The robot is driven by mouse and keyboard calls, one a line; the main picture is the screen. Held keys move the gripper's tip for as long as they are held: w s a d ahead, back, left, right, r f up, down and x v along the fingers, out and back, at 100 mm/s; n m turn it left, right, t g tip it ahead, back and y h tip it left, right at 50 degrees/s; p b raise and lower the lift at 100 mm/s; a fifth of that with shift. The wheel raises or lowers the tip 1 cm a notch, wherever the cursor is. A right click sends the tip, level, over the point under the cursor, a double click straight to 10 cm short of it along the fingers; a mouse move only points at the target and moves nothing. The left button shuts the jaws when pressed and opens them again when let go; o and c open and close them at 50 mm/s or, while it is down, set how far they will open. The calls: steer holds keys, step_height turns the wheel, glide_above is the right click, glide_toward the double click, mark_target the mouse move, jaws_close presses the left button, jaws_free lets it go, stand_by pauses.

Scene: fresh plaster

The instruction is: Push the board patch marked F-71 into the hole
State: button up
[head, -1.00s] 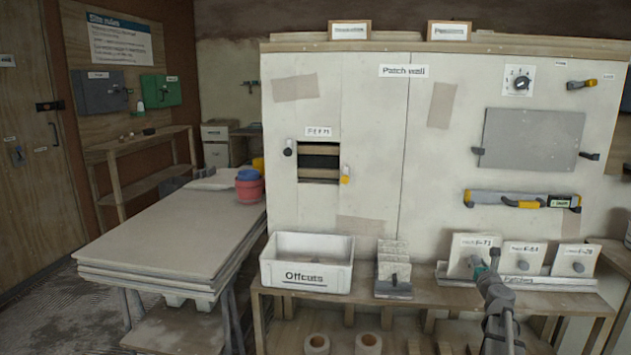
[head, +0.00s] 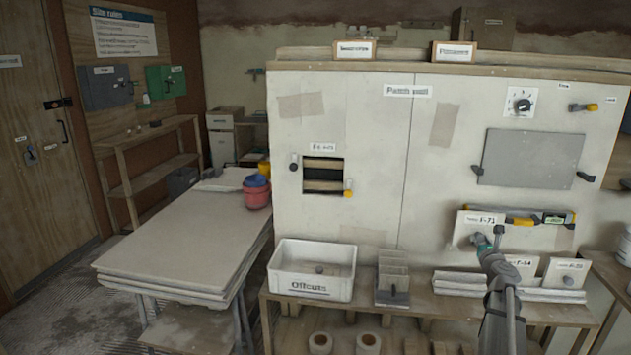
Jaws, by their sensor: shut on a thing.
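The F-71 patch (head: 465,230) is a pale board with a label at its top, held upright above the patch rack (head: 450,281) at the right. My gripper (head: 483,241) is shut on it, at the front of the patch; the grip itself is partly hidden by my arm. The hole (head: 323,186) is a dark rectangular opening in the patch wall (head: 370,140), left of the patch, with wooden strips across it. A dark knob (head: 294,166) sits at its left edge and a yellow-tipped catch (head: 348,187) at its right.
Two other patches, one partly behind my arm (head: 520,265) and one at right (head: 566,271), stand in the rack. The offcuts box (head: 312,288) and a slotted stand (head: 393,283) are on the bench below the hole. A level (head: 540,217) and grey panel (head: 530,157) are on the wall.

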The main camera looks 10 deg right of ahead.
step_height(320, 180, up, 16)
steer(key=p, duration=1.4)
steer(key=shift+p, duration=0.35)
